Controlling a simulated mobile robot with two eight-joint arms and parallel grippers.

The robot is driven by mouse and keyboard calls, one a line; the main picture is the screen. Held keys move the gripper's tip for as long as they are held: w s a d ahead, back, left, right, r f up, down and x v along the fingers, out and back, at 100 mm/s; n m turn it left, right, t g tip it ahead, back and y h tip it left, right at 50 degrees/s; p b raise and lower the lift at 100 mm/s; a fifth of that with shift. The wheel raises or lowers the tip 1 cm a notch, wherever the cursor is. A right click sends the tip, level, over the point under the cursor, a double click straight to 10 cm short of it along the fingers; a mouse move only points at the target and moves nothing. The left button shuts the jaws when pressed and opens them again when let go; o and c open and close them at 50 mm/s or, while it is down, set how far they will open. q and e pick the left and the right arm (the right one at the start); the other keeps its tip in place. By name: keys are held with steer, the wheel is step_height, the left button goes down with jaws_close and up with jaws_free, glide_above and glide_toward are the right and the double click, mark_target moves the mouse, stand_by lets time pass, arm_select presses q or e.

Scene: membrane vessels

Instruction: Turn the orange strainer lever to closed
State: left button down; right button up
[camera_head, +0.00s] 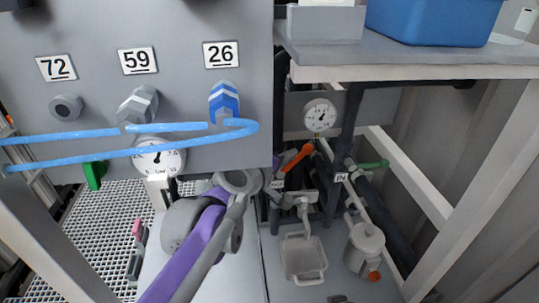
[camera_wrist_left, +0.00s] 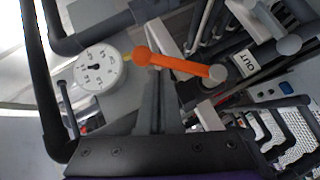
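The orange strainer lever (camera_head: 296,158) is under the bench at the middle of the head view, slanting up to the right. In the left wrist view the orange lever (camera_wrist_left: 180,65) runs across the middle, from a round end at left to a grey pivot at right. My left gripper (camera_wrist_left: 160,82) points at the lever, its grey fingers close beside or under it; I cannot tell whether they touch it. The fingers look close together, but any gap between them is unclear. In the head view the big panel and my arm mostly hide this gripper. My right gripper is not in view.
A pressure gauge (camera_head: 320,115) is above the lever; pipes surround it. A green lever (camera_head: 373,164) is to its right, and a grey tray (camera_head: 303,260) below. The panel (camera_head: 180,60) with blue hoses stands at left. An OUT label (camera_wrist_left: 245,63) is near the pivot.

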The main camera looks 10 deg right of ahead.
arm_select(q)
steer(key=shift+d+f, duration=0.2)
steer(key=shift+d, duration=0.55)
steer(key=shift+d+f, duration=1.45)
steer(key=shift+d, duration=0.15)
steer(key=shift+f, duration=0.1)
